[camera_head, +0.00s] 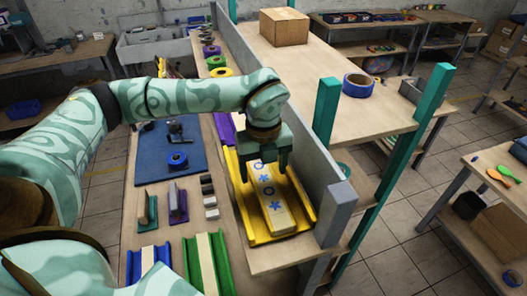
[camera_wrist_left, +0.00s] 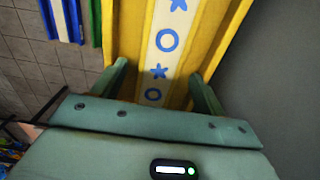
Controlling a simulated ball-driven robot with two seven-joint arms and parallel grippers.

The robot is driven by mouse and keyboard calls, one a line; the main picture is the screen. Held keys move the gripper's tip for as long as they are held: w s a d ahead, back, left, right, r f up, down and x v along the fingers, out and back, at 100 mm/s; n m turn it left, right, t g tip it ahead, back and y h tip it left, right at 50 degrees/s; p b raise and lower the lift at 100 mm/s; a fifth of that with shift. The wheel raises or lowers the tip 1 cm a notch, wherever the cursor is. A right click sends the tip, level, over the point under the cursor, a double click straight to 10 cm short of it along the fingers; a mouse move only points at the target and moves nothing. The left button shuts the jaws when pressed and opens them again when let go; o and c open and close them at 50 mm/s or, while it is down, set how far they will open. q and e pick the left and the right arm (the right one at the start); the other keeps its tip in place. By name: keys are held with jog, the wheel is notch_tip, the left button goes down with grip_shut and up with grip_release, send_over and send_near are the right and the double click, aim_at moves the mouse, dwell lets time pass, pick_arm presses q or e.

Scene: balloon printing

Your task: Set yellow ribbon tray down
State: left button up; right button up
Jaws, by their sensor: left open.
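The yellow tray (camera_head: 298,211) lies on the narrow workbench against the grey side board. A cream ribbon strip with blue stars and rings (camera_head: 274,203) runs along its middle. My left gripper (camera_head: 264,179) is over the tray with its fingers spread apart. In the left wrist view the yellow tray (camera_wrist_left: 207,40) and its ribbon (camera_wrist_left: 166,40) fill the top middle. The open left fingers (camera_wrist_left: 160,90) stand on either side of the tray's near part. Whether they touch it I cannot tell. My right gripper is not in view.
Green (camera_head: 222,262) and blue (camera_head: 132,268) trays lie to the left, with a purple tray (camera_head: 226,129) behind. The grey side board (camera_head: 300,130) and teal posts (camera_head: 326,108) bound the right side.

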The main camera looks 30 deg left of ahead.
aim_at(264, 178)
pick_arm(q)
notch_tip(264, 178, up, 10)
jog(key=b, duration=0.2)
jog(key=shift+r, duration=0.25)
